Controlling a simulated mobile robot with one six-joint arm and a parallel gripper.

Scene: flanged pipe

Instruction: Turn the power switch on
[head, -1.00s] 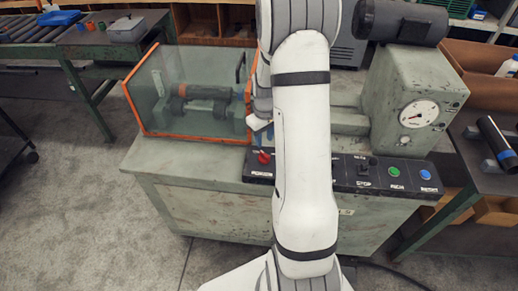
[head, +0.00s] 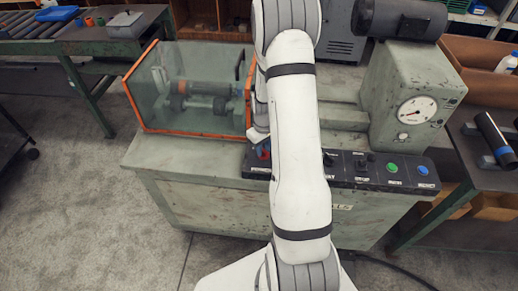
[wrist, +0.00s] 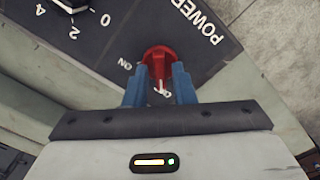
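The power switch is a red rotary knob (wrist: 159,62) on a black panel, with "POWER" and "ON" printed beside it. A white mark on the knob points toward my palm, at a label partly hidden by my right finger. In the head view the red knob (head: 264,154) sits at the panel's left end, partly covered by my gripper. My gripper (wrist: 160,80) has its two blue fingers on either side of the knob, apart, with the knob between them. I cannot tell whether they touch it.
The panel also carries a black numbered dial (wrist: 72,3), a green button (head: 392,167) and a blue button (head: 423,170). A clear guard box with an orange frame (head: 128,95) stands close behind and left. A gauge housing (head: 385,95) stands at right.

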